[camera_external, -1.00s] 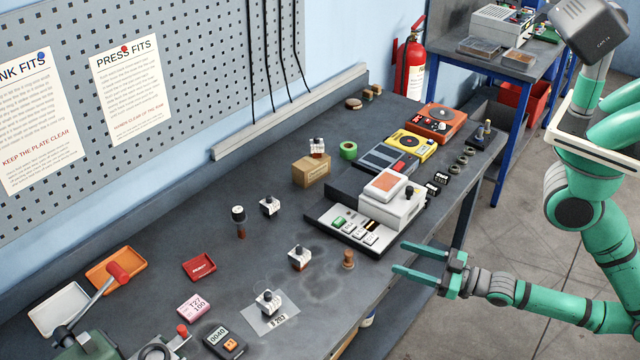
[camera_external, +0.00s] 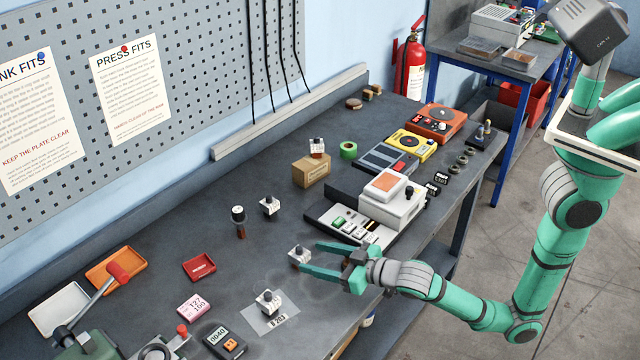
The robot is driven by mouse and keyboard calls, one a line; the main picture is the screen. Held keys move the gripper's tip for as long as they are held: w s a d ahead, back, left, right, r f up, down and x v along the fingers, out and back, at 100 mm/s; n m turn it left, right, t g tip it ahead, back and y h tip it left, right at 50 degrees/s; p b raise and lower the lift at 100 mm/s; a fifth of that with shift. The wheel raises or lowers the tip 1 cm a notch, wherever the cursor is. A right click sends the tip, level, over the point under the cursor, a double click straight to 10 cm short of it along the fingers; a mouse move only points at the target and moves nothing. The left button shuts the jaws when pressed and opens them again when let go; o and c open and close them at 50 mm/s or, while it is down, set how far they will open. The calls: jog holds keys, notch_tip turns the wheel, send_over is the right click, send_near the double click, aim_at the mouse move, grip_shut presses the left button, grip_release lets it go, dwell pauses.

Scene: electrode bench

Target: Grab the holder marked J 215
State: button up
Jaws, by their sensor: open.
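Several small white holders with dark tops stand on the grey bench. One holder (camera_external: 299,255) stands in front of my fingertips, near the bench's middle. Another holder (camera_external: 269,205) stands farther back, one (camera_external: 268,301) sits on a clear plate nearer the front, and one (camera_external: 317,146) is on a cardboard box. Their own markings are too small to read, so I cannot tell which is J 215. My gripper (camera_external: 309,257) is open, low over the bench, its fingers pointing left. Its tips reach the middle holder; I cannot tell whether they touch it or straddle it.
A tag reading about 203 (camera_external: 278,321) lies on the clear plate (camera_external: 256,322). A dark-capped copper post (camera_external: 239,222) stands to the left. A white device (camera_external: 393,205) is behind my gripper. A red tray (camera_external: 199,267) and a pink label block (camera_external: 194,305) lie left.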

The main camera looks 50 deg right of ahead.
jog(key=shift+w+m+g+h, duration=0.1)
jog(key=shift+m+g+h, duration=0.6)
jog(key=shift+m+h, duration=0.3)
jog(key=shift+w+f, duration=0.15)
jog(key=shift+w, duration=0.1)
jog(key=x, duration=1)
jog(key=shift+f, duration=0.2)
grip_shut()
